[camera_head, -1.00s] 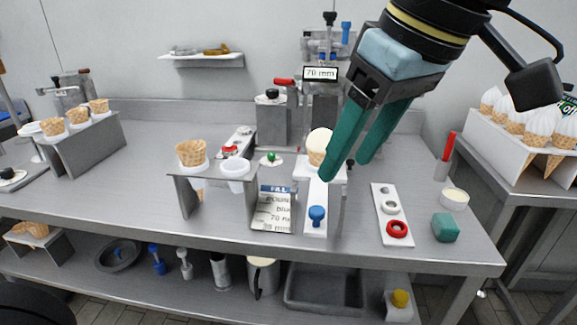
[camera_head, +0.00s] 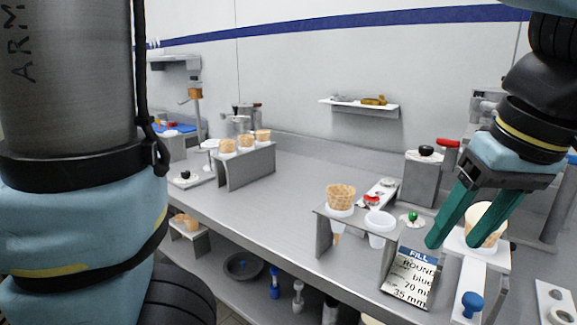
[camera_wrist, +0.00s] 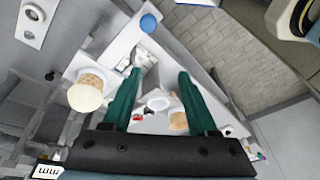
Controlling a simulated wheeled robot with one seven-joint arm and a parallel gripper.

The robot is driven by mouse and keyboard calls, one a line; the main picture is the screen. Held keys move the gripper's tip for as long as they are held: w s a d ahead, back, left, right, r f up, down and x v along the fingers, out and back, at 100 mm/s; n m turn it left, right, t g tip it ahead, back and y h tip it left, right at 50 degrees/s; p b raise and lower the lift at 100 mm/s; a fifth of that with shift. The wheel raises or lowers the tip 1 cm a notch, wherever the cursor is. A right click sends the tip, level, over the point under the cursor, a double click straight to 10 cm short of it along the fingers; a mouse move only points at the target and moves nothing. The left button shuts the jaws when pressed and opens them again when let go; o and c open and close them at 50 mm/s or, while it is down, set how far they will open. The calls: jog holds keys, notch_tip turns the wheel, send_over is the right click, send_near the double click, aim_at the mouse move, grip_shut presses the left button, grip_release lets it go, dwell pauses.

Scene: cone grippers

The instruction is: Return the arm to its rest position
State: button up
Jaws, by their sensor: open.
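My gripper (camera_head: 453,245) is at the right of the head view, with its two green fingers apart and pointing down. Nothing is between them. It also shows in the wrist view (camera_wrist: 159,75), open above the bench. A pale-topped cone (camera_head: 476,216) stands in a white-topped holder and is partly hidden behind one finger. In the wrist view this cone (camera_wrist: 87,95) is left of the fingers, apart from them. My arm fills the left edge of the head view.
A stand holds an empty waffle cone (camera_head: 341,196) and a white cup (camera_head: 379,222). A label card (camera_head: 409,277) leans beside it. A rack of cones (camera_head: 250,165) stands farther back. The bench (camera_head: 262,205) is clear between rack and stand.

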jog(key=w+a+f+g, duration=0.1)
jog(key=w+a+f, duration=0.3)
jog(key=w+a, duration=0.3)
jog(key=w+a+f+g, duration=0.1)
jog(key=w+a+f, duration=0.45)
jog(key=w, duration=0.45)
jog(key=w+a+f, duration=0.2)
jog(key=a, duration=0.6)
jog(key=w+a+f+h, duration=0.1)
jog(key=w+a+f, duration=0.2)
jog(key=a, duration=0.6)
jog(key=shift+a+m, duration=0.3)
jog(key=shift+m, duration=0.1)
